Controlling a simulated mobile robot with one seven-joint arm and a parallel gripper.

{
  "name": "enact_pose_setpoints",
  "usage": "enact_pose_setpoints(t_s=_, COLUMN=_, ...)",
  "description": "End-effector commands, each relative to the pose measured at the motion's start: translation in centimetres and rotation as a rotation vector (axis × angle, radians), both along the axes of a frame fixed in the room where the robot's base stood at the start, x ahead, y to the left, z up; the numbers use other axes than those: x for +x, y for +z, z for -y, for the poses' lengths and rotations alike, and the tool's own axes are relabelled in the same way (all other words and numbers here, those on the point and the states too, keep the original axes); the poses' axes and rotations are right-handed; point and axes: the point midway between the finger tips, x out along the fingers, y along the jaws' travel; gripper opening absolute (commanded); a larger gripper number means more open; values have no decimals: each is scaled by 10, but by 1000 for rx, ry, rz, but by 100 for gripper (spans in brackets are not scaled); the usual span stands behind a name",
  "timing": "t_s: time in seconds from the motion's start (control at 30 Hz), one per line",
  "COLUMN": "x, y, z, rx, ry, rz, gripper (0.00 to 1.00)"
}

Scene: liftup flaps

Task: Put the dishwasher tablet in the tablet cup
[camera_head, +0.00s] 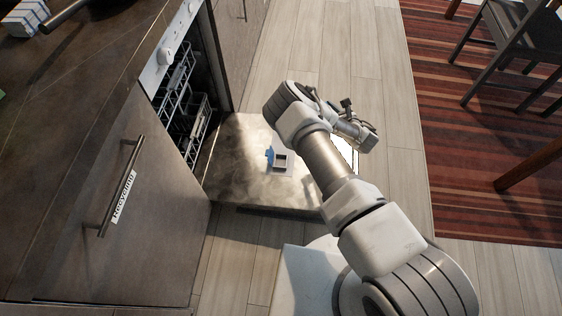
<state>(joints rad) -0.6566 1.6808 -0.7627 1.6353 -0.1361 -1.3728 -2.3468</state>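The tablet cup (281,160) is a small grey compartment on the inner face of the lowered dishwasher door (238,180). Its blue lid (270,155) stands open on the cup's left side. My gripper (366,138) is to the right of the cup and appears to be above the door's right part. It is small and partly hidden by my wrist, so I cannot tell whether its fingers are open or shut. I cannot make out the dishwasher tablet in this view.
The open dishwasher shows wire racks (185,100) at left. A chair (520,45) stands on the striped rug (460,120) at right. Wooden floor (330,40) lies bare beyond the door.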

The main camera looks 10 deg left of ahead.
Motion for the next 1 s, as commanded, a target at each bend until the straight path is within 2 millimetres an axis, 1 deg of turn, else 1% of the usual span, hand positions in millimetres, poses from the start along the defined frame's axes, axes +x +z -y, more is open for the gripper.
enact_pose_setpoints(t_s=0.03, x=1, y=-13, z=-6, rx=2, ry=28, rz=-2, gripper=0)
enact_pose_setpoints(t_s=0.2, x=1, y=-52, z=-30, rx=3, ry=121, rz=-2, gripper=0)
enact_pose_setpoints(t_s=0.3, x=0, y=-72, z=-45, rx=3, ry=170, rz=-1, gripper=0)
enact_pose_setpoints(t_s=0.4, x=-2, y=-88, z=-58, rx=3, ry=210, rz=0, gripper=0)
enact_pose_setpoints(t_s=0.5, x=-3, y=-100, z=-69, rx=2, ry=240, rz=0, gripper=0)
enact_pose_setpoints(t_s=0.6, x=-3, y=-107, z=-78, rx=2, ry=259, rz=0, gripper=0)
enact_pose_setpoints(t_s=0.77, x=-6, y=-114, z=-86, rx=0, ry=275, rz=-1, gripper=0)
enact_pose_setpoints(t_s=0.87, x=-18, y=-124, z=-92, rx=0, ry=277, rz=-5, gripper=0)
enact_pose_setpoints(t_s=1.0, x=-46, y=-143, z=-106, rx=1, ry=278, rz=-5, gripper=0)
